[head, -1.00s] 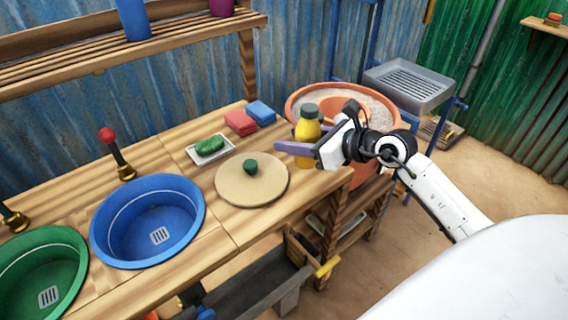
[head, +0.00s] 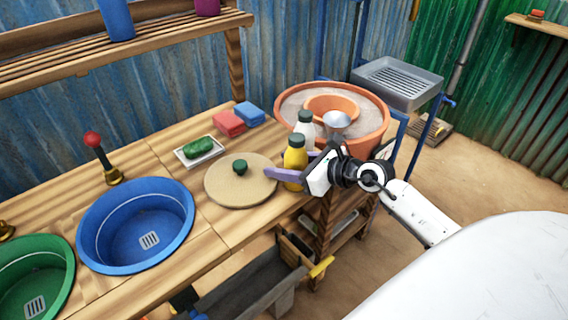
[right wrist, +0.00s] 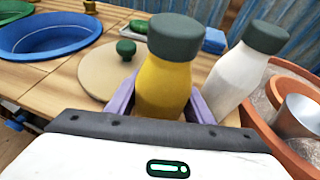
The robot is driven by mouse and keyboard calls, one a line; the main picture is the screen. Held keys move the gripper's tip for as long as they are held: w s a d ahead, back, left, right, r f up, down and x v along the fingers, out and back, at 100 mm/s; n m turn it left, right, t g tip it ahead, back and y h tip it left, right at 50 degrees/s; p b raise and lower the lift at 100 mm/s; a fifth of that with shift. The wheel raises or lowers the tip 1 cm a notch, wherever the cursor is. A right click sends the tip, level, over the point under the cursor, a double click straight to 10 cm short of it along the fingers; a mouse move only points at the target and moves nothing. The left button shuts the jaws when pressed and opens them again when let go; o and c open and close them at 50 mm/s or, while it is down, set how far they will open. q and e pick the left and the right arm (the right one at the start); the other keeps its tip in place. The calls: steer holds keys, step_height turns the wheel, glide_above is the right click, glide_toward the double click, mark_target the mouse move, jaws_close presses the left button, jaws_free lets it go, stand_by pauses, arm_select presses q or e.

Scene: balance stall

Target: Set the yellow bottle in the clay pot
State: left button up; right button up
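The yellow bottle (head: 295,160) with a dark green cap is upright near the table's right end. My right gripper (head: 290,176) has its purple fingers on both sides of the bottle's lower body. The right wrist view shows the bottle (right wrist: 165,85) between the fingers, apparently gripped. Whether its base touches the table I cannot tell. The clay pot (head: 383,130) is a wide terracotta vessel beyond the table's right end, with pale filling around a smaller inner pot (head: 322,101). The yellow bottle is outside it. My left gripper is not in view.
A white bottle (head: 306,124) stands close behind the yellow one, beside the pot. A metal cup (head: 336,120) is at the inner pot. A round lid (head: 225,188) with a green knob lies left of the gripper. Sponges (head: 228,122), a soap dish (head: 198,158) and blue basin (head: 125,215) are farther left.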

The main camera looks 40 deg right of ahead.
steer(key=shift+o, duration=1.4)
